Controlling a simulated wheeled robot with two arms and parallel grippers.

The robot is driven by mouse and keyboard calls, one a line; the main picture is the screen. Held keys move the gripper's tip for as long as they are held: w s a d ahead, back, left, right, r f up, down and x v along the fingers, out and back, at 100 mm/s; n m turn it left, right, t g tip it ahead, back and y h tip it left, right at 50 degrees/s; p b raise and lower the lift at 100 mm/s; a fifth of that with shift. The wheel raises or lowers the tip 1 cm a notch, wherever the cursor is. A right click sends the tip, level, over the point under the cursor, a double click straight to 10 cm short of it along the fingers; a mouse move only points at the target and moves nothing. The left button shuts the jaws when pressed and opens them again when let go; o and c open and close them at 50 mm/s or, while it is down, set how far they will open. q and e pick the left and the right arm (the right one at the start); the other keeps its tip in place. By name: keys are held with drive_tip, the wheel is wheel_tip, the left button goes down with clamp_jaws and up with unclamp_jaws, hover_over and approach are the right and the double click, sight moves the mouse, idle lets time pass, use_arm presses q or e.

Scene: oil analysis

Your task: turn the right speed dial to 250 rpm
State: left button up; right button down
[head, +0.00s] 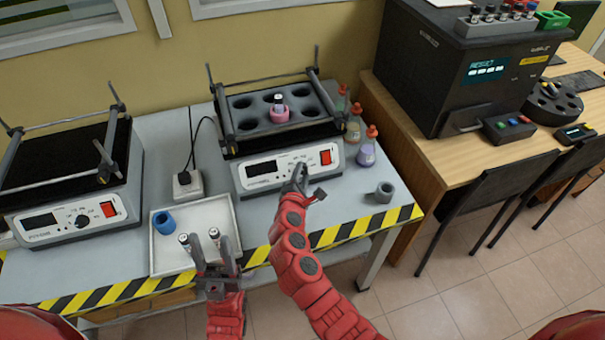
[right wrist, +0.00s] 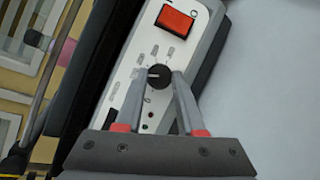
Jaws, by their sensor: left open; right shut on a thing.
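The right shaker (head: 285,170) stands on the bench with a dark display (head: 262,169) and a red switch (head: 325,157) on its front panel. Its speed dial (right wrist: 158,76) is a small black knob in the right wrist view, with marks around it. My right gripper (right wrist: 161,82) is shut on the dial, one finger on each side. In the head view my right gripper (head: 300,176) hides the dial. The display's reading is too small to tell. My left gripper (head: 214,250) is open in front of the white tray (head: 160,255), near capped vials (head: 184,241).
A left shaker (head: 70,200) has its own dial and red switch. A blue ring (head: 163,222) lies in the tray.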

drive_tip(key=m, duration=0.1)
drive_tip(key=m+g, duration=0.1)
drive_tip(key=m, duration=0.1)
drive_tip(key=shift+w+r+m+g+h, duration=0.1)
drive_tip(key=shift+r+m+g+h, duration=0.2)
drive_tip(key=shift+m, duration=0.1)
drive_tip(key=m+g, duration=0.1)
drive_tip(key=m, duration=0.2)
drive_tip(key=shift+w+r+g, duration=0.1)
drive_tip(key=shift+g, duration=0.3)
drive_tip(key=m+g, duration=0.1)
drive_tip(key=m, duration=0.2)
drive_tip(key=shift+y+b, duration=0.4)
drive_tip(key=shift+d+m+g+y+b, duration=0.15)
drive_tip(key=shift+m+g+y+b, duration=0.65)
drive_tip(key=shift+m, duration=0.9)
drive_tip(key=c, duration=0.5)
unclamp_jaws()
drive_tip(key=shift+r, duration=0.1)
drive_tip(key=shift+r, duration=0.1)
